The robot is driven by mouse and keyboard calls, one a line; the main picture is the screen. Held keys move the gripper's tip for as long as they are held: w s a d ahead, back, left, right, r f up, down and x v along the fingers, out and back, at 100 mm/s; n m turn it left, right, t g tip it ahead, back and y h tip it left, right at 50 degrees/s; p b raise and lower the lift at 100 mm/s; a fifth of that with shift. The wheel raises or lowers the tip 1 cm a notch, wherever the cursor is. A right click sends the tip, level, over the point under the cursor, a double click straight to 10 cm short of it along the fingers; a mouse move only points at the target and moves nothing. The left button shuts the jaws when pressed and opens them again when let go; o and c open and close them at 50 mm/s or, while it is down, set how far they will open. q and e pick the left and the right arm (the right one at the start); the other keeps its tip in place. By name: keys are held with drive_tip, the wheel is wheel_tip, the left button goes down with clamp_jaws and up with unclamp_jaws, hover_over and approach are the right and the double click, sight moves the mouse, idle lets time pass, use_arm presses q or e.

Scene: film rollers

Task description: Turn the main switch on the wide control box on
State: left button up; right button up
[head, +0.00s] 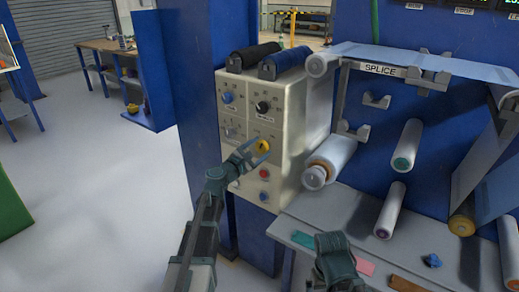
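The cream control box (283,128) stands on a blue base in the middle of the head view. Its front carries a blue knob (227,97), a black knob (263,107), a grey knob (229,131), a yellow knob (263,145), a red button (264,173) and a lower blue knob (264,196). The labels are too small to read, so I cannot tell which is the main switch. My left gripper (254,153) is open, its fingertips close to the yellow knob; contact is unclear. My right gripper (334,247) is low over the bench, its fingers hidden.
Black and blue rolls (284,59) lie on top of the box. A grey bench (318,225) to the right holds a teal strip (304,240), a pink strip (364,266) and a brown block (407,284). White film rollers (407,145) stick out above it. The floor at left is clear.

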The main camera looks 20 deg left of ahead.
use_arm(q)
drive_tip(key=c, duration=0.9)
drive_tip(key=shift+m, duration=1.3)
drive_tip(key=shift+c, duration=0.2)
drive_tip(key=o, duration=1.4)
drive_tip(key=shift+c, duration=0.2)
drive_tip(key=v, duration=1.3)
drive_tip(key=shift+s, duration=0.4)
drive_tip(key=x, duration=1.3)
drive_tip(key=shift+w, duration=0.4)
